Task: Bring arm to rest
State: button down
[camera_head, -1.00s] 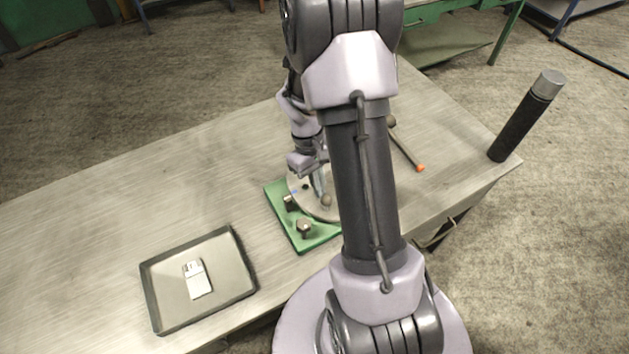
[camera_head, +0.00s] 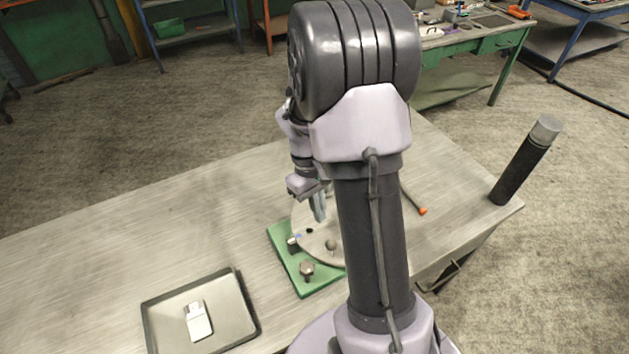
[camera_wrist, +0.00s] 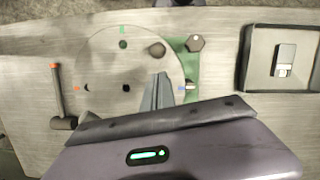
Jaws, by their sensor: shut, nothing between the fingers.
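My gripper (camera_head: 319,207) is at the left of my arm in the head view, above the round grey disc (camera_head: 318,243) on a green base plate (camera_head: 291,272). In the wrist view my gripper (camera_wrist: 161,90) shows with its fingers together over the disc (camera_wrist: 107,72), and nothing is between them. My upper arm hides part of the disc and base in the head view. The disc carries a round knob (camera_head: 330,246), and a hex-headed knob (camera_head: 307,270) stands on the green plate.
A dark tray (camera_head: 253,310) holding a small white-and-grey device (camera_head: 198,322) lies on the metal table (camera_head: 120,240). A black cylinder with a grey cap (camera_head: 524,162) stands near the right corner. An orange-tipped rod (camera_head: 422,211) lies behind my arm. The table's left part is bare.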

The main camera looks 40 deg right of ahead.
jog(key=p+v, duration=0.2)
jog(key=v, duration=0.9)
jog(key=s+a+f+m+t+y+b, duration=0.1)
jog(key=s+a+m+t+b, duration=0.1)
jog(key=s+a+t+b, duration=0.2)
jog(key=s+a+f+m+t+y+b, duration=0.1)
jog(key=s+a+t+b, duration=0.3)
jog(key=s+a+b, duration=0.5)
jog(key=a+f+m+b, duration=0.1)
jog(key=a+b, duration=0.3)
jog(key=a, duration=0.3)
jog(key=shift+s+a+f+m+t, duration=0.2)
jog(key=shift+s+m+t, duration=0.1)
jog(key=shift+m, duration=0.1)
jog(key=shift+d, duration=0.1)
